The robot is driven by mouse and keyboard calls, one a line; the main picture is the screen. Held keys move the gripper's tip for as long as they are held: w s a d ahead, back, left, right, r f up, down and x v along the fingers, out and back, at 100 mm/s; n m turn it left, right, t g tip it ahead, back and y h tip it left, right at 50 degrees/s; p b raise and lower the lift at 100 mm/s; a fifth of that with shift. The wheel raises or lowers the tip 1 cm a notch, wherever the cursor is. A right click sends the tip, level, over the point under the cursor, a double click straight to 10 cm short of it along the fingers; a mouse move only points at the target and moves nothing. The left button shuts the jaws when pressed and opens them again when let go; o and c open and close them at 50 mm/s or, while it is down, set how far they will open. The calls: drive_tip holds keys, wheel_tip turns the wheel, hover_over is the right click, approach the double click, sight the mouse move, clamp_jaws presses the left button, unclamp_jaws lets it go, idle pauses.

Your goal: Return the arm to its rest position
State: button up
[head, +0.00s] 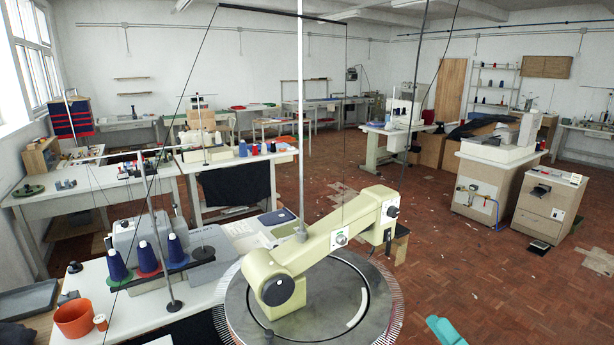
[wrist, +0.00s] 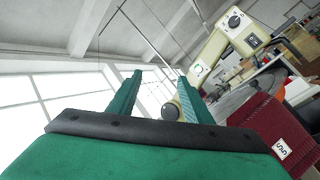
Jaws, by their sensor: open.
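My gripper (wrist: 159,76) shows in the wrist view as a teal body with a dark bar and two teal fingers. The fingers stand apart with nothing between them. They point up towards the windows and ceiling, and the wrist view is tilted. In the head view a small teal piece (head: 445,331) of the same colour shows at the bottom edge, right of the round machine; the rest of my arm is out of view there.
A cream machine arm (head: 330,238) spans a round toothed dial (head: 235,312); it also shows behind my fingers in the wrist view (wrist: 240,24). A dark red item with a white label (wrist: 262,128) is close on the right. Red tiled floor (head: 480,270) lies open to the right.

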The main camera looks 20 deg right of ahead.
drive_tip(key=s+a+f+m+t+h, duration=0.1)
drive_tip(key=a+f+m+h, duration=0.65)
drive_tip(key=a+m, duration=0.5)
drive_tip(key=s+a+f+m+t+h, duration=0.1)
drive_tip(key=a+f+m+t+h, duration=0.1)
drive_tip(key=a+f+m+h, duration=0.8)
drive_tip(key=s+a+f+m+g+y, duration=0.3)
drive_tip(key=s+a+f+g+y, duration=0.1)
drive_tip(key=s+a, duration=0.4)
drive_tip(key=s+a+f+m+g+y, duration=0.4)
drive_tip(key=s+a+f+g, duration=0.2)
drive_tip(key=s, duration=0.6)
drive_tip(key=shift+a+f, duration=0.4)
drive_tip(key=shift+a, duration=0.55)
